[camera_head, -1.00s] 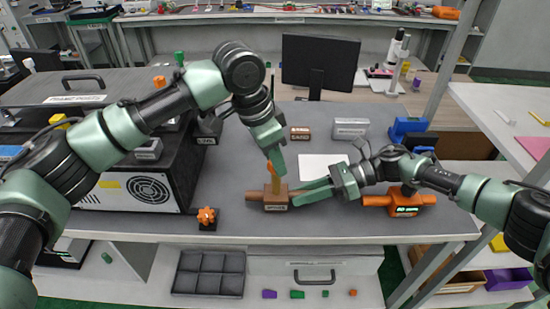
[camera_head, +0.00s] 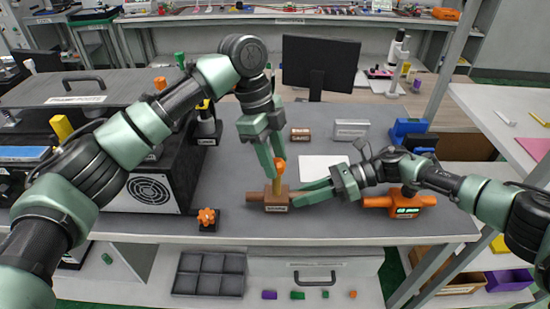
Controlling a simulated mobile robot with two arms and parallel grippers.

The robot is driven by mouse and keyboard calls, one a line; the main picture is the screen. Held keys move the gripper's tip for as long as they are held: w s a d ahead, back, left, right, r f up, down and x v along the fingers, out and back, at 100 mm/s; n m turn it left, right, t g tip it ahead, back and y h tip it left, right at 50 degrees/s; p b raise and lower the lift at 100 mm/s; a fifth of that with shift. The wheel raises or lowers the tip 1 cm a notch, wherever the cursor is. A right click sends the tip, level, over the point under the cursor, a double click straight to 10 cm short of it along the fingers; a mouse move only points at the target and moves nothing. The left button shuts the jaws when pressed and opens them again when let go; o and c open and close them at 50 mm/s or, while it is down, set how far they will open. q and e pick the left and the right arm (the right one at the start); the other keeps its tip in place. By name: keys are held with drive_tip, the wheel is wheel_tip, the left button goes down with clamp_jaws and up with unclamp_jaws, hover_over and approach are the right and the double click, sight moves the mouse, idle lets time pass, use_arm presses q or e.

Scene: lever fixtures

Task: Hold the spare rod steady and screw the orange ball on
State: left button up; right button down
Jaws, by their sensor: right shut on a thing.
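The brown spare fixture (camera_head: 271,200) sits on the grey bench, with a short yellowish rod (camera_head: 276,183) standing up from it. The orange ball (camera_head: 279,163) is at the top of the rod; whether it is threaded on cannot be told. My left gripper (camera_head: 274,165) comes down from above with its fingers apart around or just beside the ball. My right gripper (camera_head: 300,193) reaches in from the right and is shut on the fixture's right side, hiding that end.
An orange fixture with a green display (camera_head: 405,211) stands to the right. An orange star knob (camera_head: 207,217) is to the left, near the front edge. A black machine (camera_head: 145,185) fills the left side. A white sheet (camera_head: 322,168) lies behind my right gripper.

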sight(279, 161)
use_arm(q)
drive_tip(key=o, duration=0.3)
drive_tip(key=shift+r, duration=0.2)
drive_tip(key=shift+r, duration=1.35)
